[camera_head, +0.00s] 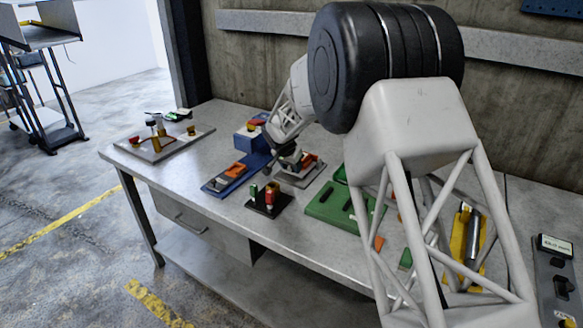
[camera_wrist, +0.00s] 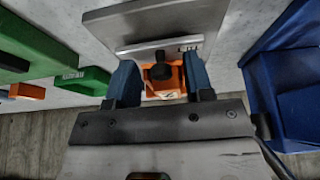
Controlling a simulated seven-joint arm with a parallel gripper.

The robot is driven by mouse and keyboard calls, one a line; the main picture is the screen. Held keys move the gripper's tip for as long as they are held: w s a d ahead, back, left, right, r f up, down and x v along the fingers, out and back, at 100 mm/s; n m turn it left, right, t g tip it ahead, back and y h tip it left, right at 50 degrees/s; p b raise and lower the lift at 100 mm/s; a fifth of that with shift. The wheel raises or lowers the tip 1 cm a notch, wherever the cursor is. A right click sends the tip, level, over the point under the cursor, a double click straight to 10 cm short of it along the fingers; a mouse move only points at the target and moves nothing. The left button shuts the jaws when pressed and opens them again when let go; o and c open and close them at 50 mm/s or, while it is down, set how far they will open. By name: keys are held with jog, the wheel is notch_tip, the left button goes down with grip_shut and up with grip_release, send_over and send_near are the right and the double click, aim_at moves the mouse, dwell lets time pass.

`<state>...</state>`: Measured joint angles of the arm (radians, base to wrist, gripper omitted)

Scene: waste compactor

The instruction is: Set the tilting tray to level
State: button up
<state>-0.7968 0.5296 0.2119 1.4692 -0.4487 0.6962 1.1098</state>
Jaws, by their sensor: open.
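My gripper (camera_wrist: 158,64) is open in the wrist view, with one blue finger on each side of an orange part (camera_wrist: 149,87) with a black knob (camera_wrist: 160,71). The orange part sits at the edge of a grey plate (camera_wrist: 150,18) with a raised bar, which may be the tilting tray. I cannot tell whether the fingers touch the orange part, or how far the plate is tilted. In the head view my gripper (camera_head: 287,155) is over the middle of the bench, partly hiding the grey plate (camera_head: 297,181) and its orange piece.
A blue fixture (camera_head: 216,187) stands left of the grey plate, a black stand (camera_head: 262,207) in front and a green board (camera_head: 325,206) to the right. Another tray (camera_head: 178,148) lies at the far left. My arm hides much of the bench's right side.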

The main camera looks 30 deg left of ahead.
jog(key=v, duration=0.7)
jog(key=shift+s+r, duration=0.1)
jog(key=shift+r, duration=0.05)
jog(key=shift+d, duration=0.1)
dwell(0.5)
